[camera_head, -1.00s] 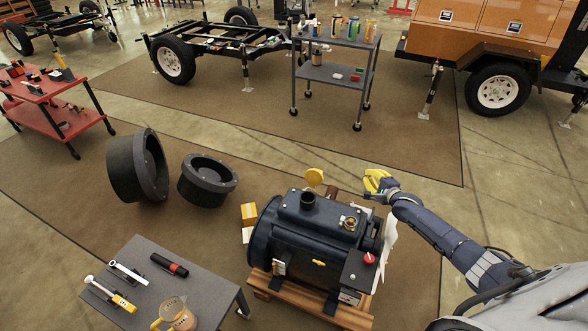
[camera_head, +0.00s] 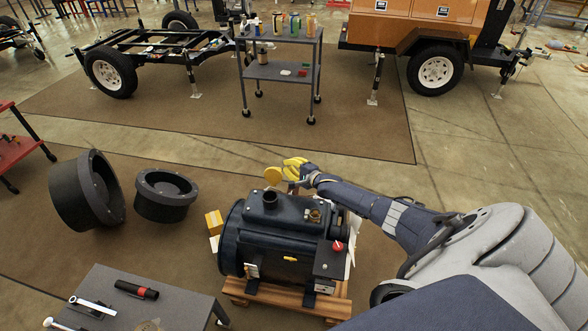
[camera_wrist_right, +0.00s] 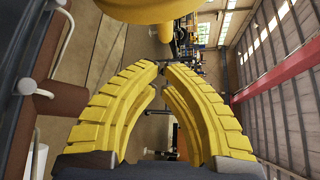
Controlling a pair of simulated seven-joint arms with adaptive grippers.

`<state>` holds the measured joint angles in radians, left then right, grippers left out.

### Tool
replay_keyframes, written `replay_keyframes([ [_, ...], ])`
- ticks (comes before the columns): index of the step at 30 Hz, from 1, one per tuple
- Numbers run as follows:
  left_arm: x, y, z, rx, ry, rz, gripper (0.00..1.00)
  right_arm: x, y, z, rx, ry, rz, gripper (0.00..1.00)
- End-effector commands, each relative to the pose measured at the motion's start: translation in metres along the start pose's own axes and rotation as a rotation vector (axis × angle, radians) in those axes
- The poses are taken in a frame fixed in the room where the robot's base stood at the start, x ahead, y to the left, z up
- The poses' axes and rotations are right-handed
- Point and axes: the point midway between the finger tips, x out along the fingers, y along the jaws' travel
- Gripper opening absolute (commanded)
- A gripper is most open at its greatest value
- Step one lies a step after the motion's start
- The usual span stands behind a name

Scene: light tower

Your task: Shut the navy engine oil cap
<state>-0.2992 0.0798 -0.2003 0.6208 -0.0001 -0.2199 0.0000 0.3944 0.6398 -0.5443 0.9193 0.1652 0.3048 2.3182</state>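The navy engine (camera_head: 275,240) sits on a wooden pallet (camera_head: 330,306). Its round filler neck (camera_head: 269,199) stands uncovered on top. The yellow oil cap (camera_head: 273,175) is raised behind the neck, off its opening. Part of a yellow rounded piece, seemingly the cap (camera_wrist_right: 150,8), shows at the top of the right wrist view. My right gripper (camera_head: 289,168) is just right of the cap, at about its height. In the wrist view its yellow fingers (camera_wrist_right: 163,70) curve together with tips meeting or nearly so, and nothing held between them. My left gripper is not in view.
A red knob (camera_head: 337,246) and a brass-coloured fitting (camera_head: 314,215) are on the engine's right side. A grey table (camera_head: 180,305) with tools stands front left. Two black ring-shaped parts (camera_head: 165,195) lie left. A grey cart (camera_head: 282,72) stands behind, with open floor between.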

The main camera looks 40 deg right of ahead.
Motion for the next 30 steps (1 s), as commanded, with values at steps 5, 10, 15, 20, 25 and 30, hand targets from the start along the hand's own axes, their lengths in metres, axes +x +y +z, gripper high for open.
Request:
replay_keyframes([
  [5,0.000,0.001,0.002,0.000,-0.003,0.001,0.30,0.016,-0.001,0.000,0.000,0.001,-0.001,0.00],
  [10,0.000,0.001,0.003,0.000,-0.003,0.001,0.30,0.026,-0.001,0.000,0.000,0.001,0.000,0.00],
  [15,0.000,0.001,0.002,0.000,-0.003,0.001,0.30,0.029,0.001,0.002,0.001,-0.001,0.001,0.00],
  [20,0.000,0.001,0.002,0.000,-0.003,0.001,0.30,0.024,0.001,0.008,0.001,-0.002,0.001,0.00],
  [25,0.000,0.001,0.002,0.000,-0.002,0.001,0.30,0.018,0.001,0.015,0.000,-0.001,0.000,0.00],
  [30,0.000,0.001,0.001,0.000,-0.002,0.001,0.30,0.012,0.001,0.024,0.000,-0.002,0.002,0.00],
])
